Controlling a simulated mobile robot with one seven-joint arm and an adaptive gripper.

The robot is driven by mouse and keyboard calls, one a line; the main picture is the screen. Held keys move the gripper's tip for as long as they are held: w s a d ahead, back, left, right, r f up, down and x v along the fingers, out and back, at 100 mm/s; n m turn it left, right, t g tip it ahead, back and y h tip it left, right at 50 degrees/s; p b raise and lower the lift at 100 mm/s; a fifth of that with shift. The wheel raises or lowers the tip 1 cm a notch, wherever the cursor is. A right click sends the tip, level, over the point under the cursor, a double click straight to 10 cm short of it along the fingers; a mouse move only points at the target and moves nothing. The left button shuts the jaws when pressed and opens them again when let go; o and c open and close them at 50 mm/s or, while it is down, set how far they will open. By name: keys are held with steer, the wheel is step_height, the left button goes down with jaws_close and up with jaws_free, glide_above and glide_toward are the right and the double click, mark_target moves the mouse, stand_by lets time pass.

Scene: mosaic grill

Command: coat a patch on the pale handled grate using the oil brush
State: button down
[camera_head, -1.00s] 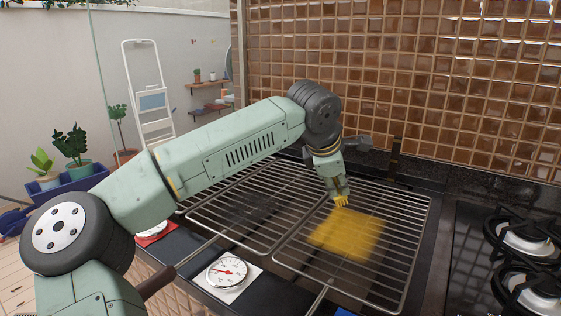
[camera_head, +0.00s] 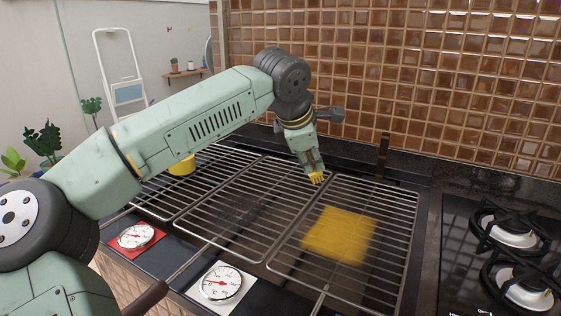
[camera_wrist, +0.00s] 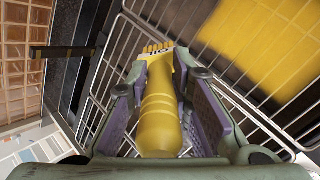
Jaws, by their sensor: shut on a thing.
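My gripper (camera_wrist: 162,105) is shut on the yellow oil brush (camera_wrist: 159,120), with its short bristle end forward in the wrist view. In the head view the brush tip (camera_head: 317,178) is near the back left corner of the right grate (camera_head: 404,236); I cannot tell whether it touches. A yellow patch (camera_head: 340,236) covers the middle of that grate. The middle grate (camera_head: 275,190) has a dark patch (camera_head: 236,212) and a brown handle (camera_head: 150,298). The right grate's rod (camera_head: 320,300) runs out of frame, so its handle is hidden.
A third grate (camera_head: 160,205) lies at the left, partly behind my arm, with a yellow object (camera_head: 182,166) near it. Gauges on red (camera_head: 136,236) and white (camera_head: 221,283) plates line the front. The tiled wall (camera_head: 420,90) stands behind, and gas burners (camera_head: 515,230) at the right.

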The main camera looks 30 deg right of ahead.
steer(key=shift+r+p, duration=0.65)
steer(key=shift+r, duration=0.7)
steer(key=shift+a, duration=0.1)
